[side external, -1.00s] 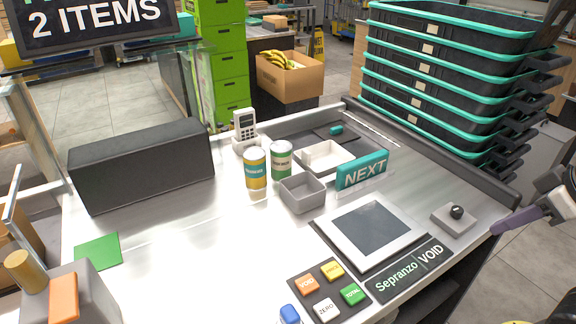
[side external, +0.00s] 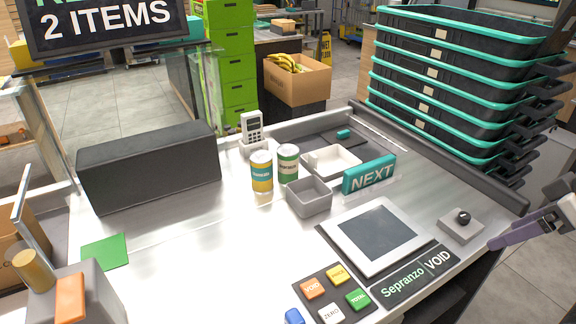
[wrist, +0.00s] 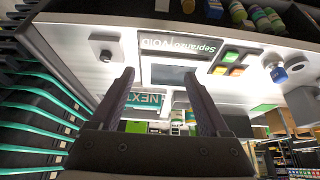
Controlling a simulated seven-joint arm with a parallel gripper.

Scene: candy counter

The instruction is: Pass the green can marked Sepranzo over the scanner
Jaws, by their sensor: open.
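A white can with green bands (side external: 288,163) stands upright on the counter; its lettering is too small to read. A yellow can with a teal band (side external: 262,172) stands close at its left. The flat scanner plate (side external: 410,239), pale with a dark window, lies nearer the front right. A dark sign (side external: 415,273) beside it reads "Sepranzo | VOID". My gripper (wrist: 158,76) is open and empty, its two fingers apart in the wrist view. In the side view it is at the right edge, beyond the counter, well away from the cans.
A grey open box (side external: 308,198) stands just in front of the cans, with a teal NEXT sign (side external: 368,175) to its right. A white tray (side external: 331,161) and a card terminal (side external: 252,130) are behind. A knob block (side external: 461,226) is near the right edge. Stacked baskets (side external: 450,90) rise behind.

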